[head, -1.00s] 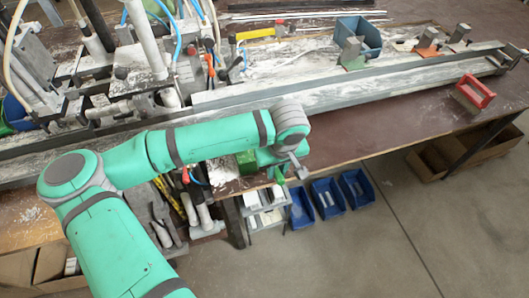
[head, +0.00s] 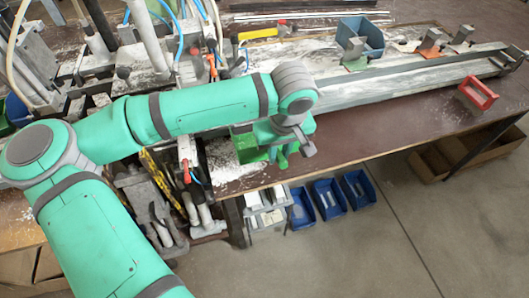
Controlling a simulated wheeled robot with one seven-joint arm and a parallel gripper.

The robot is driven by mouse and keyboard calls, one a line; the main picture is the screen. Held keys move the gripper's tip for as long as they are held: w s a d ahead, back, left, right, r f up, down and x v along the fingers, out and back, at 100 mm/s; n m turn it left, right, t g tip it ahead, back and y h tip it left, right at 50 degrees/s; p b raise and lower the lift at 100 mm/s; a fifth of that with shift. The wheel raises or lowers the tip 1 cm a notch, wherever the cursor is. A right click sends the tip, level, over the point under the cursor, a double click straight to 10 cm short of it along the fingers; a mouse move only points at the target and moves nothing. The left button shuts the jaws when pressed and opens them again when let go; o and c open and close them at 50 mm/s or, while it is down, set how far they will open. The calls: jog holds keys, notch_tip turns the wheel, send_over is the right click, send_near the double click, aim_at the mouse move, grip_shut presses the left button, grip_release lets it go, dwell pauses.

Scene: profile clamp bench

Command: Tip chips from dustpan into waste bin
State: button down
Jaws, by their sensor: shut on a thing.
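My gripper (head: 283,156) is at the front edge of the bench, below the grey wrist of my arm, which covers much of it. Its fingertips are hard to see. It is shut on a green thing, which I take to be the dustpan (head: 248,150), just left of the wrist. I cannot make out chips inside it. Pale chips and dust (head: 222,160) lie on the bench beside it. No container is clearly marked as the waste bin. A blue open bin (head: 372,38) stands at the back of the bench.
Several blue bins (head: 327,198) sit low below the bench's front edge. A red-framed thing (head: 478,94) is on the bench at the right. A long metal profile (head: 400,78) runs along the bench. A cardboard box (head: 440,165) lies under the right side. Floor in front is clear.

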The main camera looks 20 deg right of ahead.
jog(key=shift+s+d+r, duration=0.1)
jog(key=shift+d+r, duration=0.05)
jog(key=shift+r, duration=1.65)
